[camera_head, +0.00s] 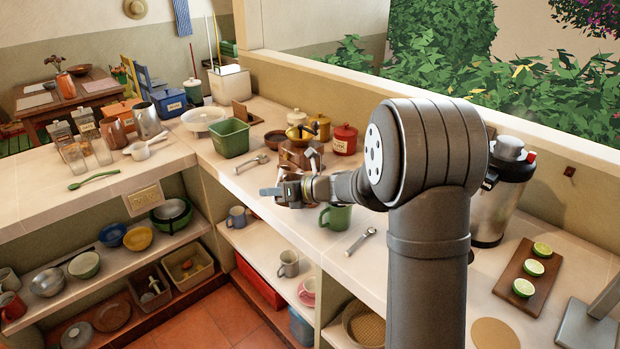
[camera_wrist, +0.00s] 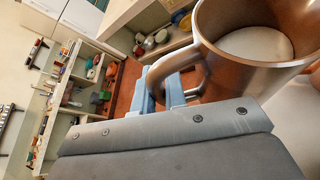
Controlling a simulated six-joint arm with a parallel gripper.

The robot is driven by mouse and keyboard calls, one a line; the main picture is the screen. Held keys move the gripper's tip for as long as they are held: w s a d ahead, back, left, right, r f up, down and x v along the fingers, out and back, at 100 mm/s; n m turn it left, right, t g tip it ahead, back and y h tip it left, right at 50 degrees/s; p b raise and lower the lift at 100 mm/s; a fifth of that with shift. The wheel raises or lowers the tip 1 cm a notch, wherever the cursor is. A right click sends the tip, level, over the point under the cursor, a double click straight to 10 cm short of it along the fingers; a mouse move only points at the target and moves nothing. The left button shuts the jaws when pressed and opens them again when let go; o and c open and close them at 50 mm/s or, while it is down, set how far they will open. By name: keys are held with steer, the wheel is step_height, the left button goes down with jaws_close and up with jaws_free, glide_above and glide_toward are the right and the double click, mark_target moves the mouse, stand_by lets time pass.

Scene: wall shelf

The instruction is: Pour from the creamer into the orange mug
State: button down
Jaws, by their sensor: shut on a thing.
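The creamer (camera_wrist: 240,70) is a shiny metal pitcher with a loop handle, at the upper right of the wrist view. White liquid shows inside it. My gripper (camera_wrist: 168,92) has its blue fingers shut on the handle. In the head view my gripper (camera_head: 278,193) is above the counter's front edge, left of the green mug (camera_head: 336,217). I cannot clearly make out the creamer in the head view. I cannot pick out an orange mug in either view; my arm hides part of the counter.
A brown grinder-like object (camera_head: 297,156), a red canister (camera_head: 345,140) and a green bin (camera_head: 231,138) stand behind my gripper. A spoon (camera_head: 361,241) lies to the right. A steel urn (camera_head: 503,195) and a board (camera_head: 528,270) with limes are farther right.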

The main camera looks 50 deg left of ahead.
step_height(320, 180, down, 7)
steer(key=s+n+t, duration=0.2)
steer(key=s+n, duration=0.1)
steer(key=shift+d+f, duration=0.2)
steer(key=shift+d, duration=0.15)
steer(key=s+r+v, duration=0.1)
steer(key=r+v, duration=0.1)
steer(key=v, duration=2.9)
steer(key=w+d+r+m+t, duration=0.4)
steer(key=w+d+t, duration=0.1)
steer(key=w+d, duration=0.45)
steer(key=w+d+r+m+t, duration=0.4)
steer(key=w+d+t, duration=0.1)
steer(key=w+d, duration=0.5)
steer(key=w+d+f+m+t+h, duration=0.4)
steer(key=w+d+f, duration=0.1)
steer(key=w+f, duration=0.25)
steer(key=d+f+m+t+h, duration=0.1)
steer(key=d+f, duration=0.1)
steer(key=f, duration=0.3)
steer(key=d+f+m+t+h, duration=0.1)
steer(key=d+f+m+h, duration=0.1)
steer(key=f, duration=0.3)
steer(key=w+d+f+m+t+h, duration=0.1)
steer(key=d+f+m, duration=0.1)
steer(key=d+f, duration=0.1)
steer(key=shift+d+f+h, duration=0.1)
steer(key=shift+f+h, duration=0.3)
steer(key=shift+f, duration=0.5)
